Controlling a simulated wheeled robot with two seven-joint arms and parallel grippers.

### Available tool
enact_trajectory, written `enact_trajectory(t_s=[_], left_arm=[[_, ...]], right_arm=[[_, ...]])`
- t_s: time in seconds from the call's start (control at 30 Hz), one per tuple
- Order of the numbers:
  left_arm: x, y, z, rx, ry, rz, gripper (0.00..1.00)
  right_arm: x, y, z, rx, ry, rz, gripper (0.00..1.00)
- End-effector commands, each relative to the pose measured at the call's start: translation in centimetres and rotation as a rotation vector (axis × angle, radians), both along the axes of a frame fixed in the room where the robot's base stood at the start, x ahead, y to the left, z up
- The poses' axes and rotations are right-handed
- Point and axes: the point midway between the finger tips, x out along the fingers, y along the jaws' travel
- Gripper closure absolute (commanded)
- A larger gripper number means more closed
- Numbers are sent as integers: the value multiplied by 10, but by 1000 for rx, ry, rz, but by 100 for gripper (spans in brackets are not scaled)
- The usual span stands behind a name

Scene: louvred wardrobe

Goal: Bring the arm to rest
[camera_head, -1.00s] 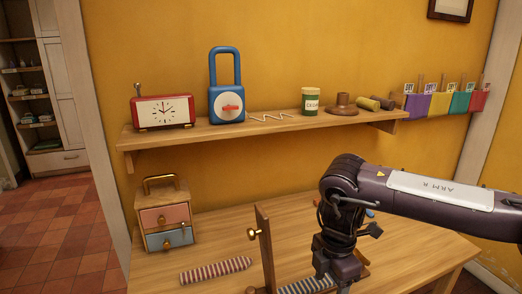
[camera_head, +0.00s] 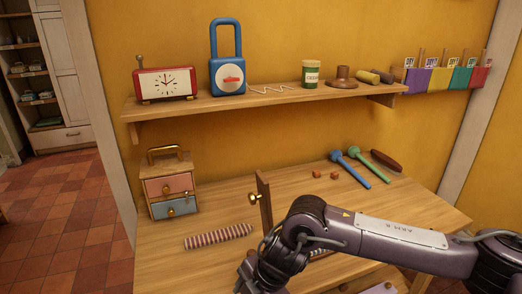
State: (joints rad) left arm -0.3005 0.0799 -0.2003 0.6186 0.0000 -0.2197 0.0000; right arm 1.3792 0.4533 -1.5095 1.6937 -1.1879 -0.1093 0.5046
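My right arm (camera_head: 375,240) comes in from the right, low over the front of the wooden table (camera_head: 225,262). Its wrist end, where my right gripper (camera_head: 258,278) sits, is at the bottom edge of the picture. The fingers are hidden or cut off, so I cannot tell whether they are open. The arm partly covers a blue striped roll. My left gripper is not in view.
A maroon striped roll (camera_head: 218,236) and upright wooden post (camera_head: 264,203) are left of the arm. A small drawer chest (camera_head: 170,188) stands farther left. Blue (camera_head: 359,170) and green (camera_head: 375,157) mallets lie behind. A loaded shelf (camera_head: 270,97) hangs above.

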Motion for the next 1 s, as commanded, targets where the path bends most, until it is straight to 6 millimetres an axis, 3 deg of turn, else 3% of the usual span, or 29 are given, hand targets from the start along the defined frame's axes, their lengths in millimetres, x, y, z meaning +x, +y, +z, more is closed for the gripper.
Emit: enact_trajectory(t_s=[0.1, 0.23, 0.33, 0.47, 0.57, 0.67, 0.83, 1.0], left_arm=[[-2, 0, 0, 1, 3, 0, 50], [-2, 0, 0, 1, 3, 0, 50], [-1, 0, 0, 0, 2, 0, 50], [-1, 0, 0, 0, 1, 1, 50], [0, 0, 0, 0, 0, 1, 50], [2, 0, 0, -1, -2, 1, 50], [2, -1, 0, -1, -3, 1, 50], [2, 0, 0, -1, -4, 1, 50]], right_arm=[[-34, 62, 0, 185, -29, 26, 38], [-57, 115, 24, 403, -72, -40, 38], [-62, 136, 50, 549, -94, -151, 38], [-53, 136, 80, 692, -106, -368, 38], [-39, 115, 92, 755, -98, -574, 38], [-25, 78, 91, 774, -75, -808, 38], [-18, -12, 58, 696, -1, -1231, 38], [-44, -99, 12, 535, 87, -1574, 38]])
